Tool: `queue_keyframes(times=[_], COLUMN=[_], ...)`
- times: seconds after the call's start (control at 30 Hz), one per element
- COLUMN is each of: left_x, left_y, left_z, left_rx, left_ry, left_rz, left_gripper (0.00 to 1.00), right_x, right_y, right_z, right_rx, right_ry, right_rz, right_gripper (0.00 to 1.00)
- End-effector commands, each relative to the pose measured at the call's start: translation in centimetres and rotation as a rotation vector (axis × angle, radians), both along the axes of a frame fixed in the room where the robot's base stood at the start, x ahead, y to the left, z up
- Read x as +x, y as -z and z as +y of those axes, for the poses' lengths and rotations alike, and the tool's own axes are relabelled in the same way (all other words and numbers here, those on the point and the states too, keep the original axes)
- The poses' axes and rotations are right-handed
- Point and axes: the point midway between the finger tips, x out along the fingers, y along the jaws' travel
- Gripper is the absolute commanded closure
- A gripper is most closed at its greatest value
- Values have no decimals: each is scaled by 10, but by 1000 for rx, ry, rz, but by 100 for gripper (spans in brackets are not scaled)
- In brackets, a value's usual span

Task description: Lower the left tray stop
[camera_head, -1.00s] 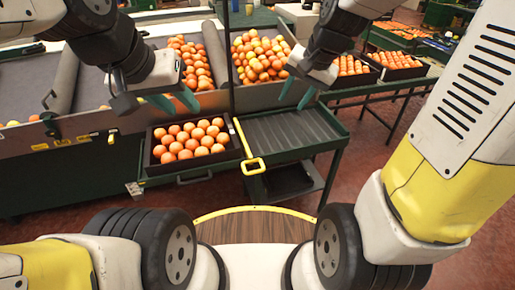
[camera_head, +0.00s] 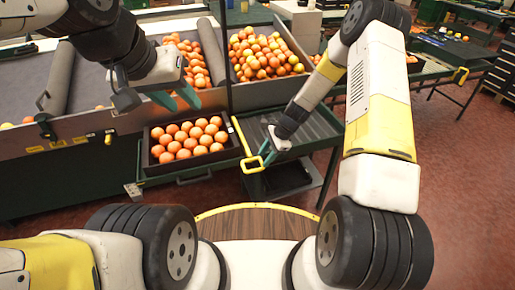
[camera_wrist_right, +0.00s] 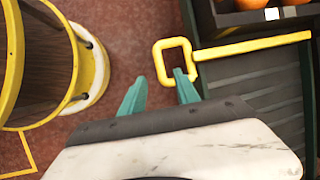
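The left tray stop is a yellow bar with a square loop handle (camera_head: 252,164), at the left edge of the dark roller tray (camera_head: 318,122). In the right wrist view the loop (camera_wrist_right: 158,60) overhangs the tray's front edge. My right gripper (camera_head: 268,155) is at the loop. In the right wrist view its teal fingers (camera_wrist_right: 158,80) are apart, with the right fingertip overlapping the loop's near corner; I cannot tell whether they touch. My left gripper (camera_head: 176,98) is open and empty above the orange crate.
A black crate of oranges (camera_head: 187,165) sits left of the stop. Bins of loose oranges (camera_head: 262,58) stand behind. My yellow-rimmed base (camera_wrist_right: 75,70) is left in the wrist view, with red floor between.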

Motion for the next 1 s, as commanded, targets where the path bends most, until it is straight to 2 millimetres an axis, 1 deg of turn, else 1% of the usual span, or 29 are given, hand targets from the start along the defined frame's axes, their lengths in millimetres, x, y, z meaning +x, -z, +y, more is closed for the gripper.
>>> queue_keyframes(times=[0.2,0.4,0.53,0.8,1.0], left_x=[0,0,0,0,0], left_y=[0,0,0,0,0], left_z=[0,0,0,0,0], left_rx=[0,0,0,0,0], left_ry=[0,0,0,0,0], left_rz=[0,0,0,0,0], left_gripper=[64,64,64,64,64], right_x=[0,2,3,3,3], right_y=[32,55,62,63,63], right_z=[16,27,30,30,30], right_rx=[1,0,0,0,0], right_ry=[-4,-4,-4,-5,-5], right_rz=[2,-1,-2,-2,-2], right_gripper=[62,62,62,62,100])
